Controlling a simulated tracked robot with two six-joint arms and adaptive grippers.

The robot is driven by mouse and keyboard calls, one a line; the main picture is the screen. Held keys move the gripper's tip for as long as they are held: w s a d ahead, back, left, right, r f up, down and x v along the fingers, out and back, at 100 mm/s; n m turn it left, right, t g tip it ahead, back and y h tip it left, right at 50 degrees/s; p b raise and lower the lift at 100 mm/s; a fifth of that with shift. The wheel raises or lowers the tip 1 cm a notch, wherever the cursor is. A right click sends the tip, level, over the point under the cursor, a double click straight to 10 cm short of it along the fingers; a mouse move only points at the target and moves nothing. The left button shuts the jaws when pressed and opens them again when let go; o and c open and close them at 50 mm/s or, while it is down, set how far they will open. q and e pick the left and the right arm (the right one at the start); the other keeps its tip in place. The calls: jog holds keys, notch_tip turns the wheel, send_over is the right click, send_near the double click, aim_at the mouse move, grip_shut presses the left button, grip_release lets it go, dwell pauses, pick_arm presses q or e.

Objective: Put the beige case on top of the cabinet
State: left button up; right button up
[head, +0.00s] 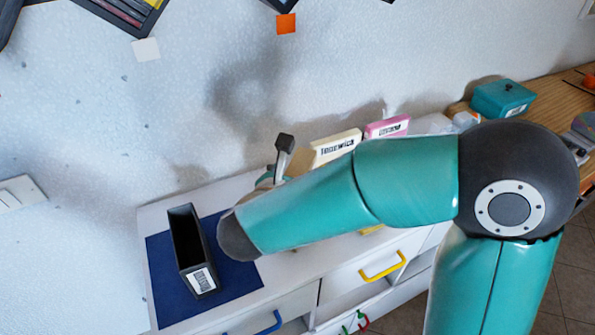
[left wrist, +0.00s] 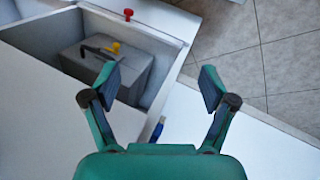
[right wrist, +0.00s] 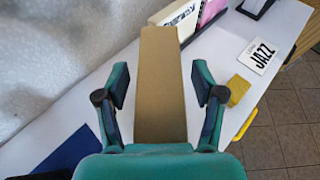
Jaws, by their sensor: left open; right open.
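A tan-beige case (right wrist: 160,60) stands on the white cabinet's top (right wrist: 90,115) in the right wrist view. My right gripper (right wrist: 160,84) is open, with one finger on each side of it and a visible gap on both sides.
A black open-topped holder (head: 186,245) stands on a blue mat (head: 160,285) on the cabinet. A pink case (head: 387,128) and a teal box (head: 503,98) stand farther right. A yellow block (right wrist: 238,88) and a Jazz card (right wrist: 258,54) lie near the right gripper.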

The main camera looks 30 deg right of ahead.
jog(key=shift+r, duration=0.15)
jog(key=v, duration=1.2)
